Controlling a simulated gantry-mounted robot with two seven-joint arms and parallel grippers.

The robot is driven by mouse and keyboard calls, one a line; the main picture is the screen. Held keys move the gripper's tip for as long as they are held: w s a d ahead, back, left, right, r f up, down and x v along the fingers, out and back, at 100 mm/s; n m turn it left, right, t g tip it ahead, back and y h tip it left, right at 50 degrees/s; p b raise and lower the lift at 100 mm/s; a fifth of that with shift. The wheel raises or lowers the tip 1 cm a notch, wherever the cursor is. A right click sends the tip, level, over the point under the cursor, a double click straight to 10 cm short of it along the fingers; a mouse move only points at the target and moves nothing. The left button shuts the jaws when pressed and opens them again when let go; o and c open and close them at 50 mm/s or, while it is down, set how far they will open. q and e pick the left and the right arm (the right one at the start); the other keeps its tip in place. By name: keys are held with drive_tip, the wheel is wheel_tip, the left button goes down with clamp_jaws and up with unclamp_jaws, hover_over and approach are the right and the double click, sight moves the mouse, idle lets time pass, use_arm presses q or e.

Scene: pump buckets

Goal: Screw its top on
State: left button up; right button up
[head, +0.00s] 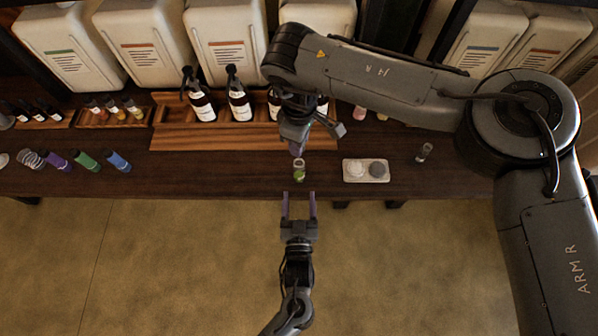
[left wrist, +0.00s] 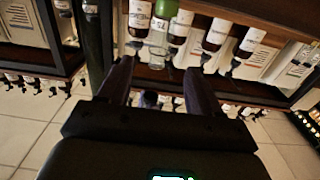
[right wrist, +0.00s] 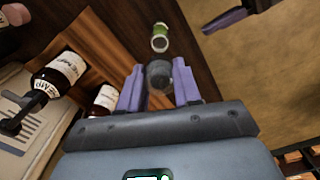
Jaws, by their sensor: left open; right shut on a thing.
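A small clear jar with green contents (head: 299,173) stands near the front edge of the dark counter. It also shows in the left wrist view (left wrist: 161,28) and, with its round mouth uncovered, in the right wrist view (right wrist: 160,38). My right gripper (head: 298,152) is just behind and above the jar. It is shut on a grey round top (right wrist: 159,75), which is apart from the jar's mouth. My left gripper (head: 299,195) is open and empty in front of the counter, its fingers pointing at the jar. The top is hard to make out in the head view.
A pale tray (head: 365,180) with a white and a grey round piece lies right of the jar. A small clear vial (head: 424,152) stands farther right. Pump bottles (head: 239,104) stand behind on a wooden rack (head: 230,137). Coloured tubes (head: 87,161) lie at the left.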

sight(299, 174)
use_arm(q)
drive_tip(key=w, duration=1)
drive_tip(key=shift+w, duration=0.1)
drive_tip(key=shift+c, duration=0.3)
clamp_jaws()
